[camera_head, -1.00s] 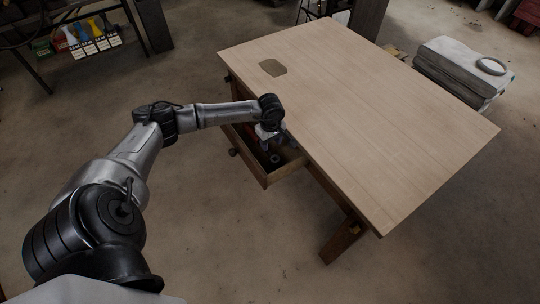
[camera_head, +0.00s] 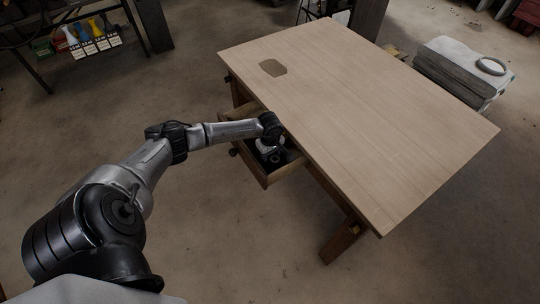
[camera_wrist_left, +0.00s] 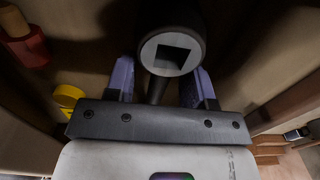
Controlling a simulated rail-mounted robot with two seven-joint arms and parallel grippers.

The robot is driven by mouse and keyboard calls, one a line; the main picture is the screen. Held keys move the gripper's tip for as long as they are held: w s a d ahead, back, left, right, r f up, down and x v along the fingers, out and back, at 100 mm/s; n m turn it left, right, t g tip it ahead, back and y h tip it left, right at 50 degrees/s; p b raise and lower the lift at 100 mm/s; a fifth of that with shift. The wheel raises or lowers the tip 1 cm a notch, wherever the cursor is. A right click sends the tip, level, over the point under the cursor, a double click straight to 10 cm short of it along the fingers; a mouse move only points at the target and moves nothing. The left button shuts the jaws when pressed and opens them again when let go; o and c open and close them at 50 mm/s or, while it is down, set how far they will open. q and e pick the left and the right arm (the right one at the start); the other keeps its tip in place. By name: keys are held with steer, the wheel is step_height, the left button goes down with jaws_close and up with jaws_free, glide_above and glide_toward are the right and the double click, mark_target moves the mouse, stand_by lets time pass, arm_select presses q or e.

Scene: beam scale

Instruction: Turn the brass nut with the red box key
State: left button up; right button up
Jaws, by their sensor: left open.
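My left gripper (camera_head: 268,150) is down in the open drawer (camera_head: 266,181) in the head view. In the left wrist view, its purple fingers (camera_wrist_left: 161,84) are apart, one on each side of a dark grey cylindrical tool (camera_wrist_left: 150,56) with a square hole in its end. A yellow piece (camera_wrist_left: 68,97) is nearer the gripper's left side. I see no brass nut. My right gripper is not in view.
The drawer sits under the near left edge of a wooden table (camera_head: 370,110), whose top is bare except for a dark patch (camera_head: 272,67). The drawer walls are close around my gripper.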

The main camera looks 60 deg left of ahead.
arm_select(q)
jaws_close()
stand_by(0.3)
steer(key=shift+r, duration=0.1)
